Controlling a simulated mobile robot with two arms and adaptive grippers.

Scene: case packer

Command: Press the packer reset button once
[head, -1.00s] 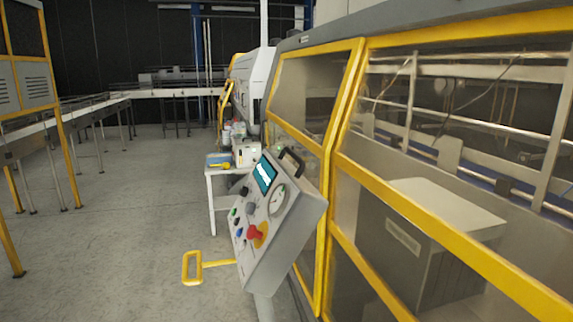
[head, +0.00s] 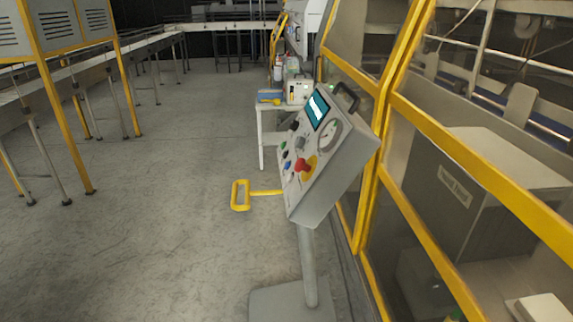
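The packer's control panel (head: 341,165) is a tilted grey box on a post, right of the middle in the head view. Its face is seen at a steep angle. It carries a lit screen (head: 318,108), a round dial (head: 331,134), a red emergency-stop knob (head: 302,165) on a yellow base, and small buttons: a green one (head: 284,146), a blue one (head: 287,166) and dark ones. I cannot read the labels, so I cannot tell which is the reset button. Neither of my grippers is in view.
The yellow-framed packer enclosure (head: 410,105) runs along the right, close to the panel. A small white table (head: 261,138) with items stands behind. A conveyor (head: 100,70) lies at left. The grey floor (head: 150,220) between is clear.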

